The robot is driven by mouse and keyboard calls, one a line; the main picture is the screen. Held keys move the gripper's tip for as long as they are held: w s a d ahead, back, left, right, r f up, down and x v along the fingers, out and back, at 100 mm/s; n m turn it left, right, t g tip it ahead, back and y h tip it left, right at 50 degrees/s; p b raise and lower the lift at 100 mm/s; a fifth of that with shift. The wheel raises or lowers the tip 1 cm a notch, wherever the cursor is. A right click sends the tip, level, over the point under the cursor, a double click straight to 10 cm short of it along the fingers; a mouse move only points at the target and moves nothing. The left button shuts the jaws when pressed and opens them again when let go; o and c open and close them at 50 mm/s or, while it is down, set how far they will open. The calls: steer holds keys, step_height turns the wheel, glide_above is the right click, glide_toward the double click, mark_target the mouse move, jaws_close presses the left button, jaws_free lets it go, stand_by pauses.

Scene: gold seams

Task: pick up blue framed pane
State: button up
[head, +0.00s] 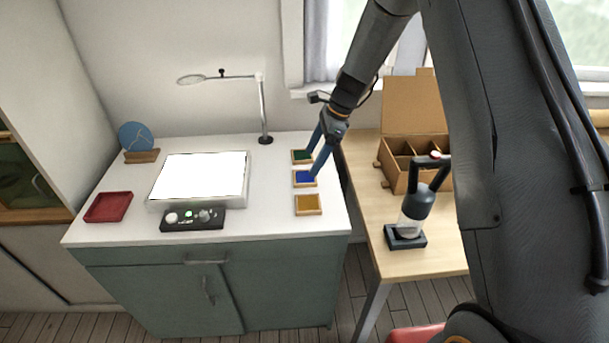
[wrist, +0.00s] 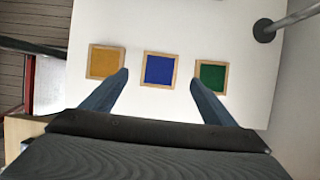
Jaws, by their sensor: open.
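The blue framed pane (head: 304,178) lies flat on the white cabinet top in the head view, between a green framed pane (head: 302,156) and an amber framed pane (head: 308,205). In the wrist view the blue framed pane (wrist: 159,69) has a light wooden frame and sits just ahead of my fingertips, between the amber pane (wrist: 104,62) and the green pane (wrist: 211,77). My gripper (head: 312,165) is open and empty, above the panes. In the wrist view my gripper (wrist: 159,82) has its fingers spread to either side of the blue pane. The height gap is hard to tell.
A bright light panel (head: 200,177) and control box (head: 192,219) stand left of the panes. A magnifier lamp post (head: 263,112) rises behind. A red tray (head: 108,207) is far left. A wooden table with a compartment box (head: 396,178) and a bottle-like tool (head: 413,212) stands right.

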mark_target(305, 176)
steer(key=shift+d+p+x, duration=0.1)
steer(key=shift+p+x, duration=0.6)
steer(key=shift+x, duration=0.9)
steer(key=shift+d+p+x, duration=0.15)
steer(key=shift+p+x, duration=0.5)
steer(key=shift+x, duration=0.95)
steer(key=c, duration=1.2)
